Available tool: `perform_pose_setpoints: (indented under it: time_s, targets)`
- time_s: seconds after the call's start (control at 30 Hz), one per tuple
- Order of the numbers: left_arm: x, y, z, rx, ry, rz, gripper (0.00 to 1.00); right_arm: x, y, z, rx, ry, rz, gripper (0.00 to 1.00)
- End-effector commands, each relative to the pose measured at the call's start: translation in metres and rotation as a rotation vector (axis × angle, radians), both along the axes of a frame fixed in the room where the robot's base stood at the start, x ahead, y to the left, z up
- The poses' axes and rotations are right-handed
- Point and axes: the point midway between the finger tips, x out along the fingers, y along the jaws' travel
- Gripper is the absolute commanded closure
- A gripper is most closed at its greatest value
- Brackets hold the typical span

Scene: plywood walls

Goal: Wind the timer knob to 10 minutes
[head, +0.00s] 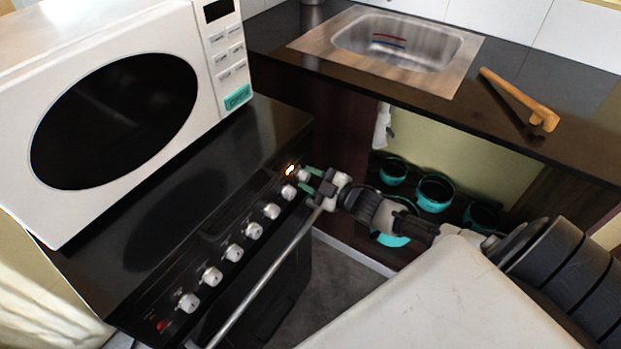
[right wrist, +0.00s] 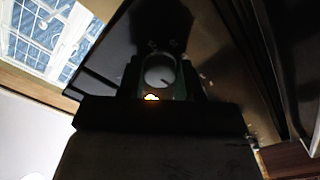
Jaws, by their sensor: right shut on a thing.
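The timer knob (head: 303,175) is a pale round knob at the far right end of the row on the black stove front, beside a small glowing light. My right gripper (head: 309,179) has its green fingertips on either side of it and is shut on it. In the right wrist view the knob (right wrist: 158,77) sits between the two fingers (right wrist: 160,85), with a dark mark on its face pointing to the lower right. Its scale cannot be read. My left gripper is not in view.
Several other pale knobs (head: 254,231) run along the stove front above a metal oven handle (head: 265,283). A white microwave (head: 95,40) stands on the stove top. At the right are a counter with a sink (head: 395,48), a wooden utensil (head: 518,97) and teal pots (head: 435,192) below.

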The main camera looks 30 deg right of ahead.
Motion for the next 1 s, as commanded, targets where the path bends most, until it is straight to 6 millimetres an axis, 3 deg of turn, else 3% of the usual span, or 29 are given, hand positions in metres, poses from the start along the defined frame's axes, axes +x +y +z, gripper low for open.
perform_pose_setpoints:
  time_s: [0.4,0.43,0.57,0.87,1.0]
  targets:
    - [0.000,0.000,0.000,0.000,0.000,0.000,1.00,0.000,0.000,-0.001,0.000,0.002,0.000,0.89]
    - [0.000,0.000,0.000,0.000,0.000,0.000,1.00,0.000,0.000,-0.001,0.000,0.002,0.000,0.61]
    - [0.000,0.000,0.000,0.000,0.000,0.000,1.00,0.000,0.000,-0.001,-0.001,0.001,0.000,0.41]
    - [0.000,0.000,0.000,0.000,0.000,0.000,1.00,-0.001,0.000,0.000,-0.001,0.001,0.000,0.40]
    - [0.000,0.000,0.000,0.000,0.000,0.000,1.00,-0.011,-0.005,-0.001,0.000,0.002,-0.001,0.40]
